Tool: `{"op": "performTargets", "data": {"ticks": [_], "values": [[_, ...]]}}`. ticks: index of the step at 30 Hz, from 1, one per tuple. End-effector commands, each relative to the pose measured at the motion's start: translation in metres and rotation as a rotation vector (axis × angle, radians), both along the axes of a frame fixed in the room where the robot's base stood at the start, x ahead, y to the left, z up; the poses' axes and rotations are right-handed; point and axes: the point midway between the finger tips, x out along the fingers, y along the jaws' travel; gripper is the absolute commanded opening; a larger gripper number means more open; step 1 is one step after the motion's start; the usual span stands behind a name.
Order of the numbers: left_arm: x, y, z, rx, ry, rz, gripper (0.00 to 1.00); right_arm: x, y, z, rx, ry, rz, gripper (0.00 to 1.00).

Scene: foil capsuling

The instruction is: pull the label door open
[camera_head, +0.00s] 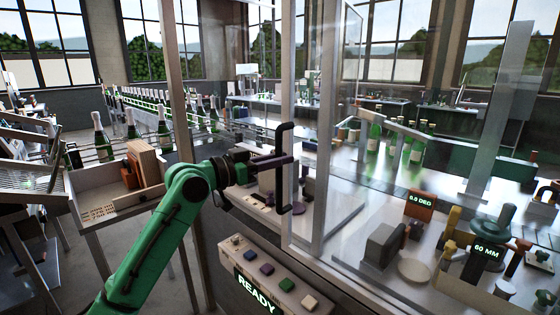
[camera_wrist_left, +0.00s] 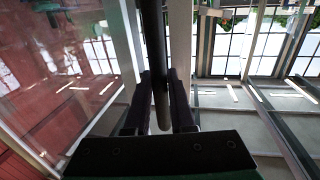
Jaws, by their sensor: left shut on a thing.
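The label door is a clear panel with a pale metal frame (camera_head: 288,70), standing upright at the front of the glass enclosure. Its black vertical bar handle (camera_head: 281,140) is on the frame's left side. My left gripper (camera_head: 280,163) comes in from the left with its dark fingers shut on the handle at mid-height. In the left wrist view the handle (camera_wrist_left: 155,45) runs between the two fingers (camera_wrist_left: 160,110). I cannot tell how far the door stands from its frame. My right gripper is not in view.
A control panel (camera_head: 270,272) with coloured buttons and a READY display is below the handle. A wooden-sided tray (camera_head: 85,192) stands left of my arm. Green bottles (camera_head: 374,138) and machine fittings are behind the glass. A bottle line runs at the back left.

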Motion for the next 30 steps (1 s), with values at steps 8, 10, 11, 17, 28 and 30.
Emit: {"op": "performTargets", "data": {"ticks": [8, 10, 11, 17, 28, 30], "values": [[0.0, 0.0, 0.001, -0.002, -0.002, 0.0, 0.0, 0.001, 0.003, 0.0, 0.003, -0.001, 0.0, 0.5], [0.0, 0.0, 0.001, -0.002, -0.002, 0.0, 0.0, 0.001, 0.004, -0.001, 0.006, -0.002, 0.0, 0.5], [0.0, 0.0, 0.001, -0.003, -0.003, 0.001, 0.0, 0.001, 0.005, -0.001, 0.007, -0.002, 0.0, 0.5], [0.0, 0.001, 0.002, -0.003, -0.004, 0.002, 0.52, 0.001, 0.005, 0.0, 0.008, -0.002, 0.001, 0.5], [-0.003, 0.005, 0.0, -0.002, -0.004, 0.003, 0.52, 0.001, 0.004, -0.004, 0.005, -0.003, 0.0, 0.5], [-0.008, 0.012, -0.002, -0.003, -0.005, 0.003, 0.52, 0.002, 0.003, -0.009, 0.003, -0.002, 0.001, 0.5]]}}
